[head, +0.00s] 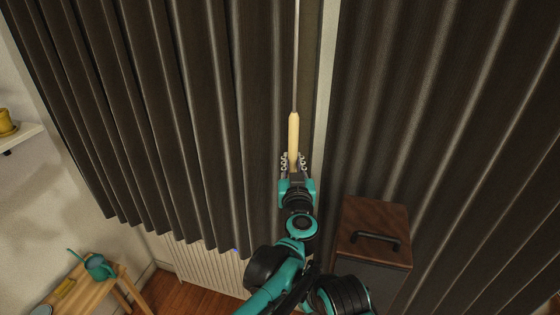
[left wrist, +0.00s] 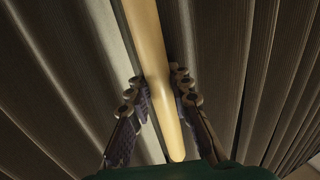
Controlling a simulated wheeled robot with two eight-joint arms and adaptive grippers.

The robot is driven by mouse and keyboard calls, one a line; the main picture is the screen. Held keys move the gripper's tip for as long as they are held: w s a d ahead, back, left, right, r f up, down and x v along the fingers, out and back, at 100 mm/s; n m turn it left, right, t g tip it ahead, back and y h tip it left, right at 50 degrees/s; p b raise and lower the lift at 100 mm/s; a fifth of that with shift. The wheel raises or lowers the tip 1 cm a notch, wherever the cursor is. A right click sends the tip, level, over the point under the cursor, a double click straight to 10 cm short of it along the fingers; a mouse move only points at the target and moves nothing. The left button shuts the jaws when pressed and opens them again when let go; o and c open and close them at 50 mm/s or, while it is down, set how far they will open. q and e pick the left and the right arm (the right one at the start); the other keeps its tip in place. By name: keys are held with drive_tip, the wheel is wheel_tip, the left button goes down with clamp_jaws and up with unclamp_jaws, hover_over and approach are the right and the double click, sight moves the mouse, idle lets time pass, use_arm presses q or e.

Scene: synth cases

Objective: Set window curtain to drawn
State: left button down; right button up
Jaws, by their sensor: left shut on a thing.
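The window curtain has two dark pleated panels, a left panel (head: 180,110) and a right panel (head: 430,120) in the head view. A narrow pale strip shows between them. A light wooden wand handle (head: 293,130) hangs on a thin rod in front of the left panel's inner edge. My left gripper (head: 293,162) is shut on the wooden handle, near its lower part. In the left wrist view the handle (left wrist: 150,60) runs between the two fingers (left wrist: 157,95), with curtain folds behind. My right gripper is not in view.
A dark cabinet with a brown top (head: 370,228) and a black handle stands at the lower right, close to my arm. A radiator (head: 205,268) is below the left panel. A wooden table (head: 95,290) with a teal watering can (head: 98,267) is at lower left.

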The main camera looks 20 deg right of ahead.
use_arm(q)
drive_tip(key=shift+s+d, duration=0.55)
drive_tip(key=shift+d, duration=0.25)
drive_tip(key=c, duration=1.3)
unclamp_jaws()
drive_tip(key=shift+c, duration=0.2)
wheel_tip(320, 180, up, 10)
